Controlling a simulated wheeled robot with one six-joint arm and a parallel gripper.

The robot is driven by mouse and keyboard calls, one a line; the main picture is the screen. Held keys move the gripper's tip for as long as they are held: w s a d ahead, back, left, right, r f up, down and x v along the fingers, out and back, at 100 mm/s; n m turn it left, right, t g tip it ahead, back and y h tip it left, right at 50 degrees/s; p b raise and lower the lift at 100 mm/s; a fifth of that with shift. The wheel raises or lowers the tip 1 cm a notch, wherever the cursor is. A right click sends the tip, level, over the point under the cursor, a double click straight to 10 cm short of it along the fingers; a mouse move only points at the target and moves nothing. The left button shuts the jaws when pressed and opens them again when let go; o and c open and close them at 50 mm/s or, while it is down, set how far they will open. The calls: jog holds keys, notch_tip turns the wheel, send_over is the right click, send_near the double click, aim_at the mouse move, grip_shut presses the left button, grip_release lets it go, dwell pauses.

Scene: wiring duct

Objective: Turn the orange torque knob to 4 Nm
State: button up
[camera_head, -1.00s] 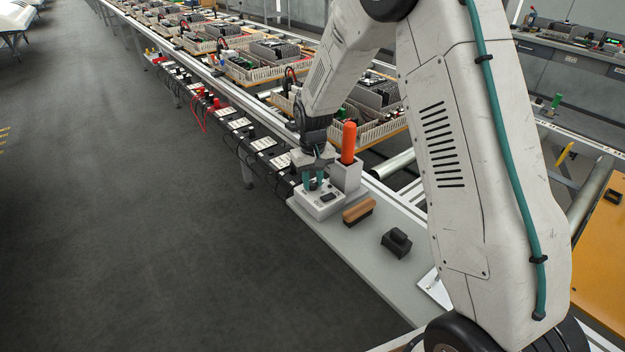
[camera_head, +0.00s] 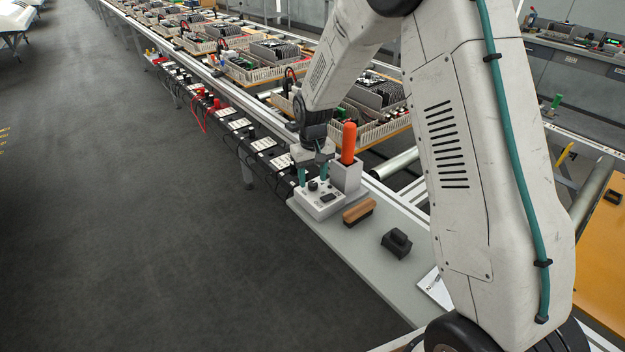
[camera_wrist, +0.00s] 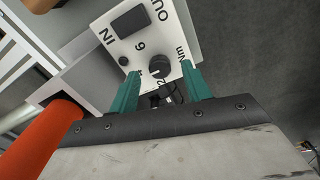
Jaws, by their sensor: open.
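The white control box (camera_head: 318,203) sits on the grey shelf. Its round knob (camera_head: 312,185) looks dark, not orange; it also shows in the wrist view (camera_wrist: 159,68). A 6, a 2 and "Nm" are legible around it; a finger partly covers another mark. I cannot tell surely where the knob points. My gripper (camera_head: 312,174) is open and empty, with its teal fingertips just above the knob. In the wrist view the fingertips (camera_wrist: 161,70) appear on either side of the knob, apart from it.
An orange handle (camera_head: 349,140) stands in a grey-white holder (camera_head: 346,175) close beside my gripper. A wooden-backed brush (camera_head: 358,211) and a black block (camera_head: 396,242) lie on the shelf (camera_head: 345,244). A row of sockets and cables runs along the rail behind.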

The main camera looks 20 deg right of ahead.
aim_at(313, 183)
notch_tip(313, 183, up, 6)
jog(key=shift+r, duration=0.15)
dwell(0.5)
jog(key=s+r, duration=0.6)
jog(key=s, duration=0.6)
jog(key=s+d+r+t, duration=0.1)
jog(key=s+r, duration=0.5)
jog(key=s, duration=0.7)
jog(key=s+d+r+m, duration=0.1)
jog(key=s+r, duration=0.5)
jog(key=s, duration=0.7)
